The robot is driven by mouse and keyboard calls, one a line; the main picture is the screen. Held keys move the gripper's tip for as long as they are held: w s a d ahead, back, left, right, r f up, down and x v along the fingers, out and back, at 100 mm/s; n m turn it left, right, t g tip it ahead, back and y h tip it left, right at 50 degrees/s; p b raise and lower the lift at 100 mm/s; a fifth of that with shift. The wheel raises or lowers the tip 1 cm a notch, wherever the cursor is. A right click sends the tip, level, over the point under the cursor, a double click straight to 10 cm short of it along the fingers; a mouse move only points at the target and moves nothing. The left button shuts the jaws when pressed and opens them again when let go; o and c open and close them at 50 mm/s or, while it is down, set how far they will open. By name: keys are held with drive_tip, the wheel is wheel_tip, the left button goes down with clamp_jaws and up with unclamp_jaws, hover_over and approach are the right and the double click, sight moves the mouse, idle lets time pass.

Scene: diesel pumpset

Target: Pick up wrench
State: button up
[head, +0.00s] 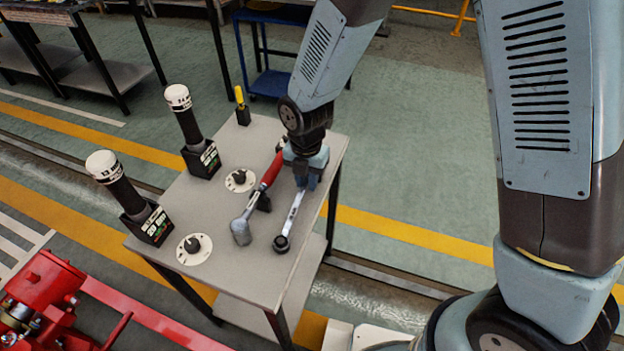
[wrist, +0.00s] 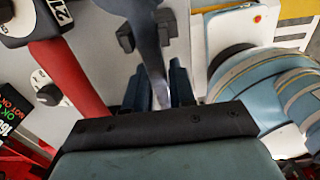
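In the wrist view, the wrench (wrist: 150,45) runs down between the two fingers of my gripper (wrist: 156,88). In the head view, my gripper (head: 306,180) points down over the wrench's far end. The fingers stand apart on either side of the handle, and contact with it is not clear. The handle's end is hidden behind the gripper body.
Two white-topped dark tools (head: 118,185) (head: 185,115) stand in black holders on the table (head: 215,215). Two round dials (head: 194,248) (head: 240,180) lie between.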

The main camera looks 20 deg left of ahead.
clamp_jaws()
idle(1.0)
